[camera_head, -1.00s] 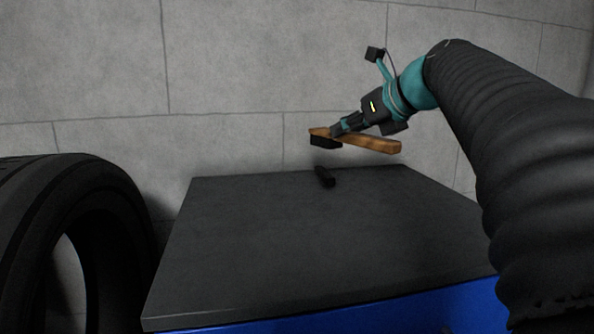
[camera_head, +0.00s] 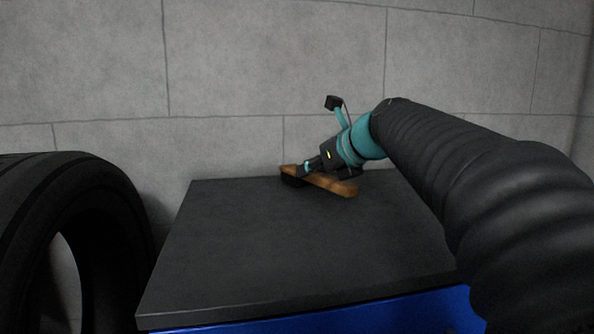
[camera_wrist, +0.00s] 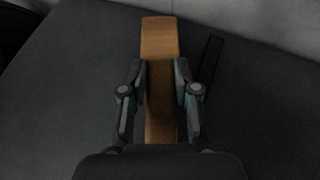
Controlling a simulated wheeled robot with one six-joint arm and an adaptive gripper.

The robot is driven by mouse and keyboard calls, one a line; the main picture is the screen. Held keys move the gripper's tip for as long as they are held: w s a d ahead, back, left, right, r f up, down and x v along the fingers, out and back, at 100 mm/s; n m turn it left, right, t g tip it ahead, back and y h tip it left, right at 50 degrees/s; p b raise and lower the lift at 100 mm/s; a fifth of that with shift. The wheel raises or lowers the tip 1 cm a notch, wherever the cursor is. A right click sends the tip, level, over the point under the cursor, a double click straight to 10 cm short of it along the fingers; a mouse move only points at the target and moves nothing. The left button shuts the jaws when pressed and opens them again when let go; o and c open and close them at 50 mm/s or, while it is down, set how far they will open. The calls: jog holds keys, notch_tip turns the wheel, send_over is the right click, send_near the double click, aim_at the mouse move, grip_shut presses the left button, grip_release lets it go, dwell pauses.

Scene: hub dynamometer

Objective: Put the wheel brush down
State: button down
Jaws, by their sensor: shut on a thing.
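The wheel brush has a wooden handle (camera_head: 335,184) and dark bristles (camera_head: 291,181). It is at the far part of the dark bench top (camera_head: 240,250), bristles down, on or just above the surface; I cannot tell if it touches. My gripper (camera_head: 303,170) is shut on the brush near its bristle end. In the wrist view, the two fingers of my gripper (camera_wrist: 161,85) press on both sides of the wooden brush (camera_wrist: 160,38), which runs lengthwise between them. The bristles are hidden there.
A large black tire (camera_head: 75,235) stands left of the bench. A grey block wall (camera_head: 230,70) is behind. The front and left of the bench top are clear.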

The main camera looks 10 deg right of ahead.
jog(key=shift+f, duration=0.1)
jog(key=c, duration=0.9)
grip_release()
jog(key=shift+o, duration=0.2)
jog(key=shift+r, duration=0.3)
notch_tip(320, 180, up, 5)
send_over(350, 185)
jog(key=w, duration=0.1)
jog(key=shift+a+p, duration=0.1)
jog(key=shift+p, duration=0.25)
jog(key=shift+s+r, duration=0.3)
jog(key=shift+s, duration=0.1)
